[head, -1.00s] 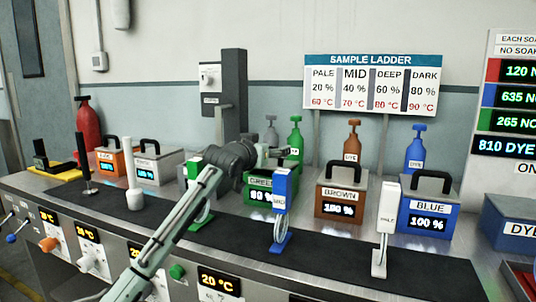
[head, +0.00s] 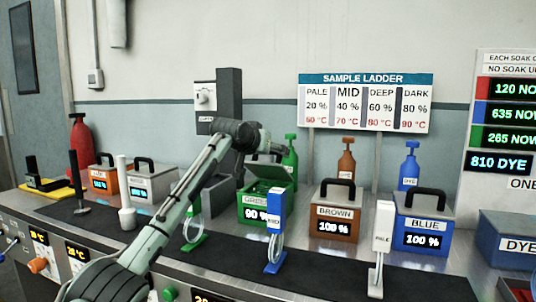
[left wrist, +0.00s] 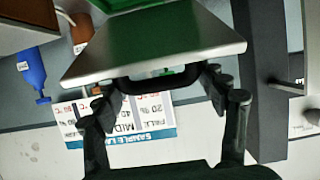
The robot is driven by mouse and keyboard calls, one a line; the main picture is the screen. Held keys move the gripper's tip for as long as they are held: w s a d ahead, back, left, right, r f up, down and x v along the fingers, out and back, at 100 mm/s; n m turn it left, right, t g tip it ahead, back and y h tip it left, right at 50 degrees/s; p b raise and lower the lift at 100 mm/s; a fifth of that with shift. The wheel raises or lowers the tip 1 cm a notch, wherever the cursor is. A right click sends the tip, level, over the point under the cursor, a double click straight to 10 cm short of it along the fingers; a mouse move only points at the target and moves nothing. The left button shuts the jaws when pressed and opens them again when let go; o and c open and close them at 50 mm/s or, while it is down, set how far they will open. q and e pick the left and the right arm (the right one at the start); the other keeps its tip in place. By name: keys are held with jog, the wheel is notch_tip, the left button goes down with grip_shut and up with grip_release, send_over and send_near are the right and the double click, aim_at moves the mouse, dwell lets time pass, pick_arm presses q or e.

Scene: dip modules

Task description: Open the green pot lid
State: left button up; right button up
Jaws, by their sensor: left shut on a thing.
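The green pot (head: 262,210) stands on the counter behind the dark mat, its display partly readable. Its lid (head: 270,173) is tilted up, with the green underside facing the front and the pot's mouth partly open. My left gripper (head: 268,148) is above and behind the pot, at the raised lid. My left gripper (left wrist: 163,88) is shut on that handle. My right gripper is in neither view.
The brown pot (head: 333,225) and blue pot (head: 423,232) stand closed to the right. Stands with the blue MID tag (head: 275,212) and white PALE tag (head: 382,230) are in front. A green bottle (head: 290,158) stands behind the green pot. A grey post (head: 229,95) rises behind my arm.

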pick_arm(q)
jog(key=shift+r, duration=0.25)
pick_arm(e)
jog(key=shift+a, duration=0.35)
pick_arm(q)
jog(key=o, duration=1.6)
jog(key=shift+o, duration=0.6)
jog(key=shift+f, duration=0.15)
jog(key=shift+s, duration=0.1)
jog(key=v, duration=1.2)
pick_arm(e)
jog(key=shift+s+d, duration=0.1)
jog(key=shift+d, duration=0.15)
